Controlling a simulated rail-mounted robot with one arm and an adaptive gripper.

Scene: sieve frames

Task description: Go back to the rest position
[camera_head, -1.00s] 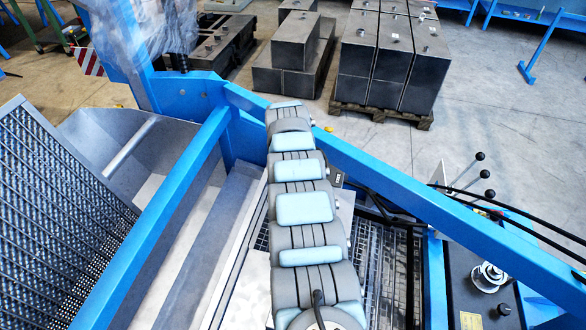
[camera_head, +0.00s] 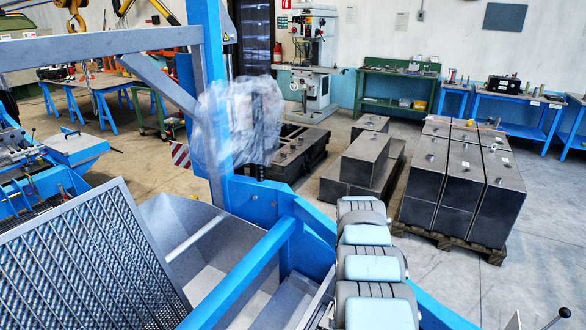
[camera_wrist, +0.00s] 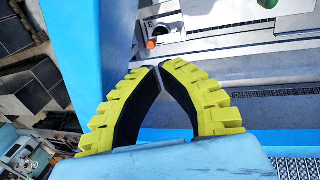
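My gripper (camera_wrist: 159,68) shows in the wrist view with two yellow ribbed fingers with black inner faces. The fingers curve inward and their tips meet or almost meet, with nothing held between them. Beyond them are a blue beam (camera_wrist: 88,60) and a grey machine surface (camera_wrist: 225,45). In the head view my segmented grey and pale-blue arm rises from the bottom edge right of centre; the gripper itself is not seen there. A tilted grey mesh panel (camera_head: 90,262), perhaps a sieve frame, stands at the lower left, apart from my arm.
Blue machine beams (camera_head: 245,275) run close to my arm on the left. Plastic wrap (camera_head: 238,125) covers part of a blue post. Dark metal blocks (camera_head: 462,185) stand on a pallet at right. A drill press (camera_head: 315,60) and blue workbenches (camera_head: 510,105) line the back. Floor lies open between.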

